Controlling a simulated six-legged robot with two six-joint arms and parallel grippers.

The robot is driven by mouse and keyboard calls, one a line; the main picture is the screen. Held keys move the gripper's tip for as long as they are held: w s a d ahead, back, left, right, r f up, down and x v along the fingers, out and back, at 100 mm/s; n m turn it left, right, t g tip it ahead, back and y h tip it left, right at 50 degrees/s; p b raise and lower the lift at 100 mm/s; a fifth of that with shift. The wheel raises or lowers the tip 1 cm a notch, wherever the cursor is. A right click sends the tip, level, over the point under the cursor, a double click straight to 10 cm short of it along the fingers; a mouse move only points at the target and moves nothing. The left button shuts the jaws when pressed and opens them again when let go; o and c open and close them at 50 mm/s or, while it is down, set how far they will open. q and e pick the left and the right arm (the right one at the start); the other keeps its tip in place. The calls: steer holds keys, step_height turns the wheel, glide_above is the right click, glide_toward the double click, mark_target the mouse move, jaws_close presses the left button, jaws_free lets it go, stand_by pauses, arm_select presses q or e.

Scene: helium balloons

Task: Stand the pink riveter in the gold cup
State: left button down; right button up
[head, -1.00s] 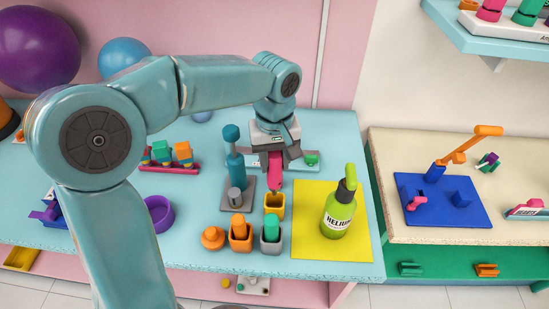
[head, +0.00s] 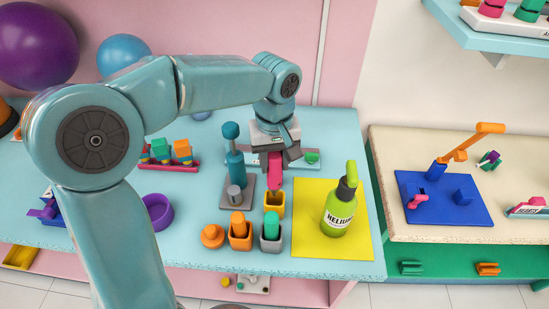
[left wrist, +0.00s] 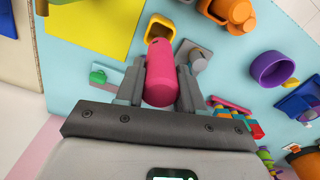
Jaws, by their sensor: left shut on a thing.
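The pink riveter (head: 275,168) is held upright in my left gripper (head: 274,160), which is shut on it. The gold cup (head: 275,208) stands on the blue table, directly below the riveter in the head view. The riveter's lower end shows at the cup's mouth; I cannot tell whether it is inside or just above. In the left wrist view the riveter (left wrist: 160,72) sits between both fingers (left wrist: 161,80), and the gold cup (left wrist: 160,27) shows beyond its end, partly covered. My right gripper is not in view.
An orange cup (head: 240,236) and a grey cup (head: 270,243) with a green piece stand in front. A teal tool (head: 233,160) stands close at left. A green helium bottle (head: 339,210) stands on a yellow mat (head: 310,247) at right.

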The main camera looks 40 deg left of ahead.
mark_target(275, 178)
arm_select(q)
steer(key=shift+f, duration=0.2)
steer(key=shift+f+b, duration=0.6)
steer(key=shift+b, duration=0.05)
steer(key=shift+f, duration=0.2)
stand_by(0.6)
steer(key=shift+f+b, duration=0.5)
steer(key=shift+f, duration=0.2)
stand_by(0.5)
steer(key=shift+f+b, duration=0.65)
steer(key=shift+f, duration=0.1)
stand_by(0.4)
steer(key=shift+f+b, duration=0.6)
steer(key=shift+f, duration=0.15)
stand_by(0.4)
